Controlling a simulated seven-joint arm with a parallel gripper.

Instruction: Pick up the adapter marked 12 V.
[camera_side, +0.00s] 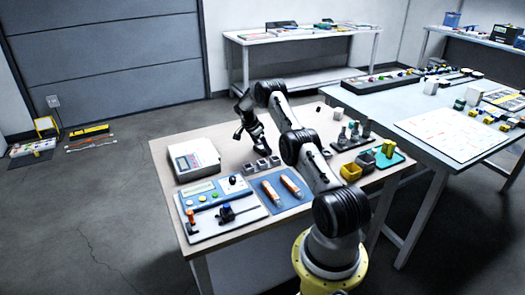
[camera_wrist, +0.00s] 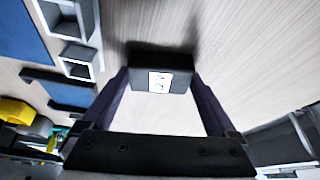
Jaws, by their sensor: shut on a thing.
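In the wrist view a black block-shaped adapter (camera_wrist: 146,82) sits between the two fingertips of my gripper (camera_wrist: 160,86). Its white label has small dark characters that look like "2 V", with the start hard to read. Both fingers touch its sides, so my gripper is shut on it. A dark shadow lies on the table beyond it; I cannot tell whether it is clear of the surface. In the side view my gripper (camera_side: 258,143) points down over the back of the wooden table, behind the small grey holders. The adapter is too small to make out there.
Small grey open holders (camera_side: 262,164) stand just in front of my gripper. A white instrument box (camera_side: 195,158) is to the left. A blue mat (camera_side: 278,189) with orange tools and a control panel (camera_side: 218,205) lie in front.

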